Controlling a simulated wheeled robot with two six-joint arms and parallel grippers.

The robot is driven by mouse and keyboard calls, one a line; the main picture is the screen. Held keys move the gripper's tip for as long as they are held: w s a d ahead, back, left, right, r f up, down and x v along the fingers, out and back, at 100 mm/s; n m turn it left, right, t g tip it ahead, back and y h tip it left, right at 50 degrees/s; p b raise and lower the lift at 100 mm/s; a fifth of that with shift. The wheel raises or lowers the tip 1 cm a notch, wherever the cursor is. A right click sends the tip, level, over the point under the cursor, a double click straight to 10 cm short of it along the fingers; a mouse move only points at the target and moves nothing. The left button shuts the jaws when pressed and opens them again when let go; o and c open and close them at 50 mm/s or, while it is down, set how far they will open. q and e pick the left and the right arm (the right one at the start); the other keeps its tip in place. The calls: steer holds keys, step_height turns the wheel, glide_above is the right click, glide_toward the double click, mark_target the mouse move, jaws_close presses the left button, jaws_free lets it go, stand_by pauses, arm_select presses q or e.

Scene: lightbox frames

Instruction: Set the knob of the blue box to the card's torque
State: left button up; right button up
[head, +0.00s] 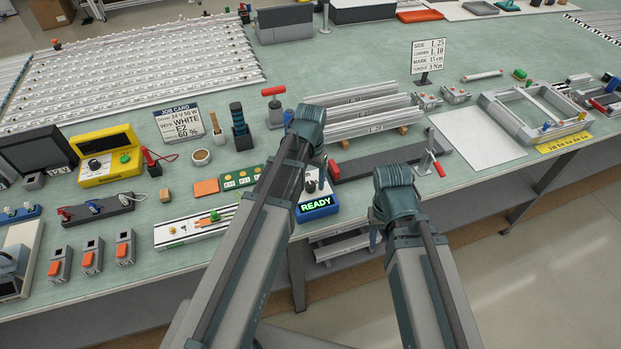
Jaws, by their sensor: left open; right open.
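The blue box (318,212) stands near the table's front edge, with a lit green READY display on its front. Its upper face, with a dark knob (311,186), is partly covered by my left arm; the knob's setting is too small to read. A white card (428,55) on a stand at the back reads side L 25, corner L 10, mark 15 cm and torque 3 Nm. My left gripper (315,161) is open, just behind the box, with its fingers mostly hidden by the wrist.
A job card (178,122) and a yellow meter (108,155) stand at the left. White profiles (375,110) and a dark bar (385,161) with a red-handled clamp lie behind the grippers. A white sheet (478,138) lies flat at the right.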

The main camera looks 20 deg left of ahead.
mark_target(311, 186)
arm_select(q)
step_height(311, 186, up, 12)
steer(key=p, duration=1.1)
steer(key=s+d+f+b, duration=0.4)
steer(key=s+d, duration=0.1)
steer(key=s, duration=0.2)
steer(key=s+d+f+m+y+b, duration=0.1)
steer(key=s+d+f+b, duration=0.3)
steer(key=s, duration=0.3)
steer(key=shift+s+d+m, duration=0.2)
steer(key=shift+d+m, duration=0.1)
steer(key=shift+d, duration=0.45)
